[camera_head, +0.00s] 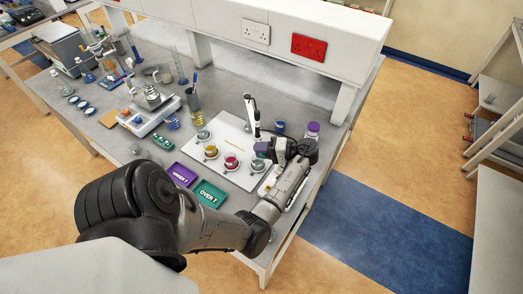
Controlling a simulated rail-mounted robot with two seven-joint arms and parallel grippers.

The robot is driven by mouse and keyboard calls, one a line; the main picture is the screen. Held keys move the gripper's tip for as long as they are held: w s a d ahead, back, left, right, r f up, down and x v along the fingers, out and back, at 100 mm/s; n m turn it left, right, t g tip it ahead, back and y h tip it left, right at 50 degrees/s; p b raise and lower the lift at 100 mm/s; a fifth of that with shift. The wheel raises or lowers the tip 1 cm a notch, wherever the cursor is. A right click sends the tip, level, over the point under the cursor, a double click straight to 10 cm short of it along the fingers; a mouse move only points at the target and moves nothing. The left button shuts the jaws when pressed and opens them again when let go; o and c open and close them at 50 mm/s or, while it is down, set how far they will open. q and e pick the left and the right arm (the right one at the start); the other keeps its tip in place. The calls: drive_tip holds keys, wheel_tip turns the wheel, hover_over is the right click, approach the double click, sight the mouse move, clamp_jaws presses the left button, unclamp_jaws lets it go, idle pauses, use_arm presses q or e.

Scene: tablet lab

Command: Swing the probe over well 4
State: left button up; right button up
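A white board (228,184) on the bench bears several small round cups, which look like the wells. They include a greyish one (203,134), one with yellowish contents (210,151), one with dark red contents (231,161) and one with blue-grey contents (257,165). Well numbers are not readable. An upright white-and-black slender device (251,112), seemingly the probe, stands at the board's back. My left gripper (268,149) is low over the board's right side, beside the device and close behind the blue-grey cup. Its fingers are too small and dark to read, and contact is unclear. My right gripper is out of view.
A purple "UNDER 7" tray (181,175) and a green "OVER 7" tray (210,193) lie left of the board. A purple-capped jar (312,130) and a blue cup (280,127) stand behind my gripper. A yellow-filled beaker (194,109) and balance crowd the left.

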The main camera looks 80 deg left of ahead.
use_arm(q)
drive_tip(key=shift+o, duration=1.3)
drive_tip(key=shift+w, duration=0.1)
drive_tip(key=b+v, duration=0.3)
drive_tip(key=v, duration=1)
drive_tip(key=shift+w+d+r+b, duration=0.25)
drive_tip(key=shift+w+b, duration=0.05)
drive_tip(key=shift+b, duration=0.1)
